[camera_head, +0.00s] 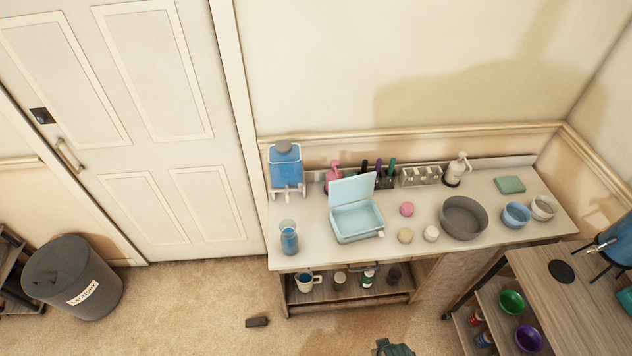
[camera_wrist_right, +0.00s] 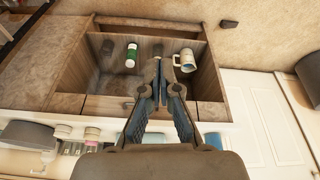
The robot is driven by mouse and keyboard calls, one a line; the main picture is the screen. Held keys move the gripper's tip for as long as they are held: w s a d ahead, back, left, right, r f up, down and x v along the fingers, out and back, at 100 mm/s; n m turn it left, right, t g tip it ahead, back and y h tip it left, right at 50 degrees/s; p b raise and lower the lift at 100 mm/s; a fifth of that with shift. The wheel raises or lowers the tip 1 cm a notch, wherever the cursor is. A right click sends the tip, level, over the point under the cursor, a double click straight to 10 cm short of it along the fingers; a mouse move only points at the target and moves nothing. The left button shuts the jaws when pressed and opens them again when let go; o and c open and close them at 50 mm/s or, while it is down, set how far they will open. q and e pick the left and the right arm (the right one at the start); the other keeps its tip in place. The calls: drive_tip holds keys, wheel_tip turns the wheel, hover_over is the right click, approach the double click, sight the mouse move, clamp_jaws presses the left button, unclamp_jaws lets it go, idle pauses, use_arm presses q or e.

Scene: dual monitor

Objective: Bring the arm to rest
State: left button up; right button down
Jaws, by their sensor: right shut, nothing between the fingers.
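My right gripper (camera_wrist_right: 163,92) shows in the right wrist view. Its two fingers meet at the tips and hold nothing. It points toward the open lower shelf of the white-topped counter and appears clear of the things on it. In that view a white mug (camera_wrist_right: 188,60) lies beyond the fingertips to the right and a green and white bottle (camera_wrist_right: 131,55) to the left. A small dark piece (camera_head: 393,348) at the bottom edge of the head view may be part of my right arm; most of it is cut off. My left gripper is in neither view.
The counter (camera_head: 310,255) carries an open light-blue box (camera_head: 357,222), a grey bowl (camera_head: 464,217), a blue bottle (camera_head: 289,240) and several small items. A wooden cart (camera_head: 575,300) stands at right, a laundry bin (camera_head: 72,276) at left. The carpet between is mostly clear.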

drive_tip(key=s+d+f+g+b, duration=0.1)
drive_tip(key=s+f, duration=0.2)
drive_tip(key=f, duration=0.9)
drive_tip(key=s+f+b, duration=0.1)
drive_tip(key=s+f, duration=0.3)
drive_tip(key=f, duration=0.7)
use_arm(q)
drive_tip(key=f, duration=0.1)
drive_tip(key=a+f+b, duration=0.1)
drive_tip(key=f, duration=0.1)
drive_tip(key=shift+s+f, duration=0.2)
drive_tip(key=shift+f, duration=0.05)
use_arm(e)
drive_tip(key=s+d+f+g, duration=0.1)
drive_tip(key=s+d+f, duration=0.1)
drive_tip(key=s+f, duration=1)
drive_tip(key=shift+s+d+f, duration=0.15)
drive_tip(key=shift+s+d, duration=0.1)
drive_tip(key=shift+s, duration=0.8)
